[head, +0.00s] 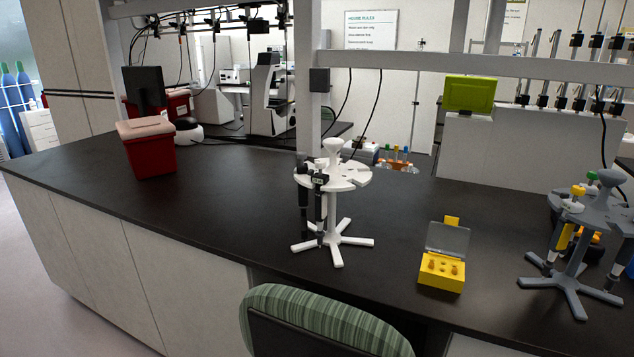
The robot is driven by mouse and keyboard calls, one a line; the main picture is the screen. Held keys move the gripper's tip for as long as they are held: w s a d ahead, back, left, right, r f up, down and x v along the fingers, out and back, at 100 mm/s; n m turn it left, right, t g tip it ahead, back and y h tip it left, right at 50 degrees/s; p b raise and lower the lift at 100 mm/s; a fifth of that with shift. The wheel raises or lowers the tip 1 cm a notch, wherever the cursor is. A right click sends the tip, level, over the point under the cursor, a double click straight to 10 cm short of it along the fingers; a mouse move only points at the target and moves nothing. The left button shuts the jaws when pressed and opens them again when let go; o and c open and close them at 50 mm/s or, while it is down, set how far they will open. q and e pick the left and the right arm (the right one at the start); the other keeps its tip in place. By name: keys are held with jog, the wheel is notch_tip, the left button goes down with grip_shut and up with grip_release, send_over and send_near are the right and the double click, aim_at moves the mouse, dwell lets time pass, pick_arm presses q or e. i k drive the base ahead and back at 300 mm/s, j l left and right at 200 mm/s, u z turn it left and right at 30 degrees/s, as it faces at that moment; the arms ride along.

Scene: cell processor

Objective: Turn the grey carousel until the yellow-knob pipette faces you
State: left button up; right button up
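The grey carousel (570,298) stands on the dark bench at the far right, its right side cut off by the picture edge. It has a round top plate, a central knob and several splayed feet. The yellow-knob pipette (578,191) hangs upright on the carousel's left side, its tip pointing down. A green-knob pipette (592,175) shows behind it. Other pipettes on the right side are partly hidden or cut off. Neither of my grippers is in view.
A white carousel (338,252) with dark pipettes stands mid-bench. A yellow tip box (440,280) with a raised lid sits between the two carousels. A red bin (148,150) stands left. A green striped chair (318,315) is at the front edge. The left bench is mostly clear.

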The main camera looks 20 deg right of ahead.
aim_at(604, 211)
jog(key=z, duration=1.9)
